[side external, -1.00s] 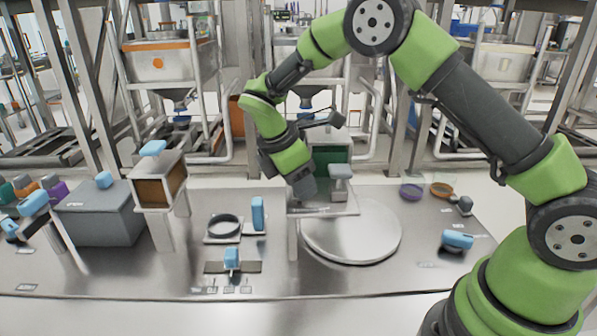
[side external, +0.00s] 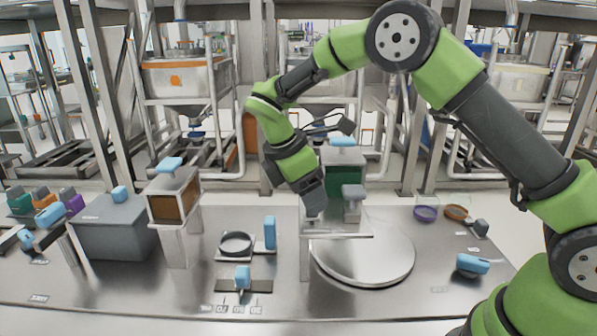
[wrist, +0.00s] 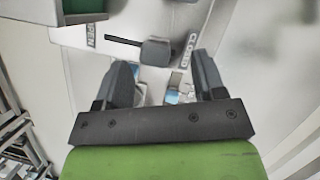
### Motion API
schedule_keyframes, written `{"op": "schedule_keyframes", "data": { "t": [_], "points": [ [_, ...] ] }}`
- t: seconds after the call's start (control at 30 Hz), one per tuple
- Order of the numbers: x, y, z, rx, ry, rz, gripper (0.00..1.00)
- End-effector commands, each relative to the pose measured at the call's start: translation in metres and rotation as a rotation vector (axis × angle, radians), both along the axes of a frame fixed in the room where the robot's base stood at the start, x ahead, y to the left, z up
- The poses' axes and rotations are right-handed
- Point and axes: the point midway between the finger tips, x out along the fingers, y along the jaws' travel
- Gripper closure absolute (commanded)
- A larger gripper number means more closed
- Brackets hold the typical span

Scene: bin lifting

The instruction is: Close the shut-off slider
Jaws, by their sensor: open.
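The shut-off slider's grey handle block (side external: 353,191) stands on a flat plate in front of the green hopper, and it also shows in the wrist view (wrist: 155,51) with a thin dark bar to its left. In the wrist view, OPEN is printed left of the handle and CLOSED right of it. My gripper (side external: 316,208) points down just left of the handle in the side view. In the wrist view, my gripper (wrist: 163,80) is open and empty, with the handle beyond the fingertips and between them in the picture. I cannot tell the height gap.
The green hopper (side external: 340,170) with a blue handle stands behind the slider. A round metal disc (side external: 368,262) lies below the raised plate (side external: 340,236).

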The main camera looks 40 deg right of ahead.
Motion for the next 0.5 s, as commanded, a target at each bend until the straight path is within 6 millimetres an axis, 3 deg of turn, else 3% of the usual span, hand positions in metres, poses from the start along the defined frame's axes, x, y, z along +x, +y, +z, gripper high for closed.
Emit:
{"op": "schedule_keyframes", "data": {
  "t": [0.23, 0.5],
  "points": [
    [0.007, 0.017, 0.044, 0.002, -0.004, 0.0, 0.36],
    [0.01, 0.025, 0.063, 0.001, 0.001, 0.001, 0.36]
  ]
}}
